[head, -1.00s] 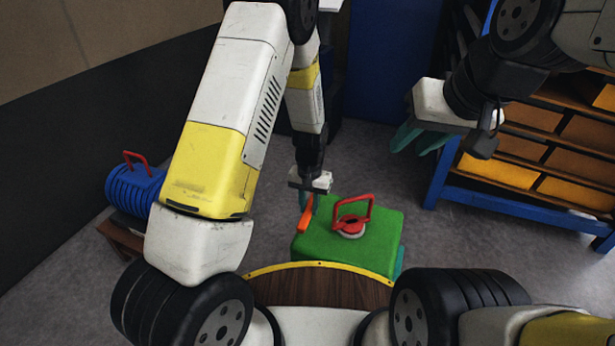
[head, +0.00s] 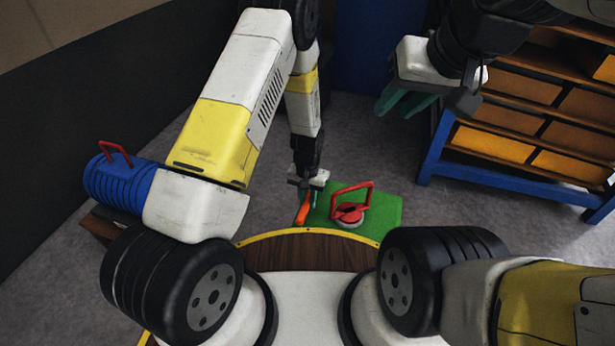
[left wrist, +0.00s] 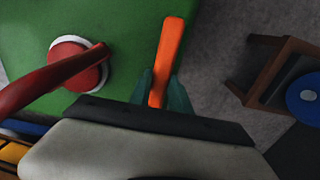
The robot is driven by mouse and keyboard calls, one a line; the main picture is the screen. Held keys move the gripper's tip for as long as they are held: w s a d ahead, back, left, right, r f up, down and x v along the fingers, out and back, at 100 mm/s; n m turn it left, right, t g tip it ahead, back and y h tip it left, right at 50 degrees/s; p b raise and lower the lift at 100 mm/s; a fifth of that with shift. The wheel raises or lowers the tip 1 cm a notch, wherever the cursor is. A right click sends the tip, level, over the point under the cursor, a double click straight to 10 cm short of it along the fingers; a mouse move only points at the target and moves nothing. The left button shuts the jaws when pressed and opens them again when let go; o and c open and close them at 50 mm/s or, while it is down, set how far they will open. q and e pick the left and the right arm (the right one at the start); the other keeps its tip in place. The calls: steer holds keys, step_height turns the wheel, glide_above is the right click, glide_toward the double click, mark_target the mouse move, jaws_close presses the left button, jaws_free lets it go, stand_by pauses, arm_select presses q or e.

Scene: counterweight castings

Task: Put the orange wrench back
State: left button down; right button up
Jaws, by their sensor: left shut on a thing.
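The orange wrench (head: 302,214) is held in my left gripper (head: 306,200), over the left edge of a green-topped surface (head: 386,208). In the left wrist view the wrench (left wrist: 168,60) sticks out from between the teal fingers (left wrist: 163,90), which are shut on its lower part. Its far end lies over the border between green top and grey floor; I cannot tell whether it touches the top. My right gripper (head: 406,98) is raised at the upper right, away from the green top. Its teal fingers show apart with nothing between them.
A red-handled lifter (head: 351,207) with a round base stands on the green top, right of the wrench. A blue ribbed cylinder with red handle (head: 122,182) rests on a brown stand at left. A blue-framed rack of orange bins (head: 497,140) stands at right. Grey floor lies between.

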arm_select(q)
steer(key=shift+f, duration=0.8)
steer(key=shift+f, duration=0.1)
steer(key=c, duration=1.2)
jaws_free()
